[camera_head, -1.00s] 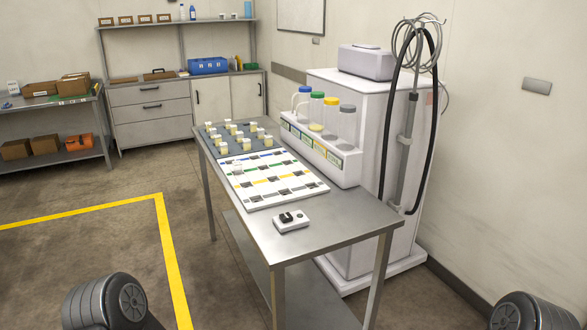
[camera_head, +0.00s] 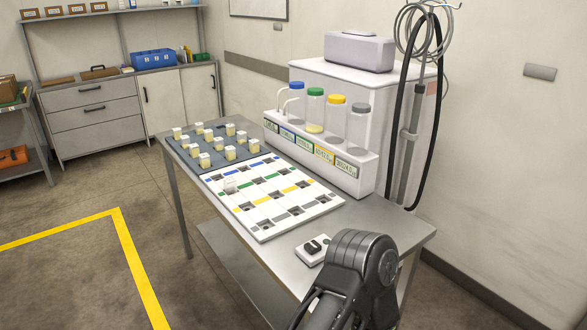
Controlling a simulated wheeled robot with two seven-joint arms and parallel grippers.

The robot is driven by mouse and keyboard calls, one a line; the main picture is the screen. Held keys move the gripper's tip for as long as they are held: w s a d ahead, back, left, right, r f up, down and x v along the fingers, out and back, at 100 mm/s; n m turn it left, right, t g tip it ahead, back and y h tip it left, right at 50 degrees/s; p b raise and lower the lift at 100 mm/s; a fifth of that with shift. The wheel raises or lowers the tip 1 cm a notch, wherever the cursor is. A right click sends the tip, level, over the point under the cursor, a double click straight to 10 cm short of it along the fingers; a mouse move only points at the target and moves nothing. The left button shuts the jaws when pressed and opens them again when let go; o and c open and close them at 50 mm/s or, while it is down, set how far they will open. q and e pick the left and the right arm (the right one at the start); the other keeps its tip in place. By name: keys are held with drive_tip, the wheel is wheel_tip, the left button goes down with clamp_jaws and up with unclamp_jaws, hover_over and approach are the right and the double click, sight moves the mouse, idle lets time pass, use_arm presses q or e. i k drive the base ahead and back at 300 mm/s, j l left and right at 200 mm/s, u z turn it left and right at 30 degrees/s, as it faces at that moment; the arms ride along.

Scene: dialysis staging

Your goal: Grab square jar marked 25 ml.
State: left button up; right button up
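Several small square jars with pale yellow contents and white lids, one of them a front jar (camera_head: 205,159), stand on a dark grey mat (camera_head: 215,138) at the far left of the metal table. Their markings are too small to read, so I cannot tell which is 25 ml. A paler jar (camera_head: 230,185) sits on the white board (camera_head: 285,198) with coloured rows and dark square recesses. One of my arms shows at the bottom right, over the table's near end. Neither gripper is in view.
The metal table (camera_head: 385,222) has bare room at its near right. A small white device (camera_head: 313,249) with a black top lies there. A white rack (camera_head: 325,155) holds bottles with blue, green, yellow and grey caps along the back edge. A tall white cabinet (camera_head: 385,90) stands behind.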

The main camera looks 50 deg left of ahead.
sight(230, 182)
drive_tip(key=k+j+z, duration=0.1)
drive_tip(key=j, duration=0.35)
drive_tip(key=k+j, duration=0.1)
drive_tip(key=j, duration=0.35)
drive_tip(key=k+j+z, duration=0.15)
drive_tip(key=j, duration=0.3)
drive_tip(key=j+z, duration=0.1)
drive_tip(key=j, duration=0.35)
drive_tip(key=k+j+z, duration=0.1)
drive_tip(key=j, duration=0.3)
drive_tip(key=k+j, duration=0.25)
drive_tip(key=j, duration=0.15)
drive_tip(key=k+j+z, duration=0.15)
drive_tip(key=j, duration=0.25)
drive_tip(key=k+j+z, duration=0.1)
drive_tip(key=j, duration=0.3)
drive_tip(key=k+j, duration=0.35)
drive_tip(key=j, duration=0.25)
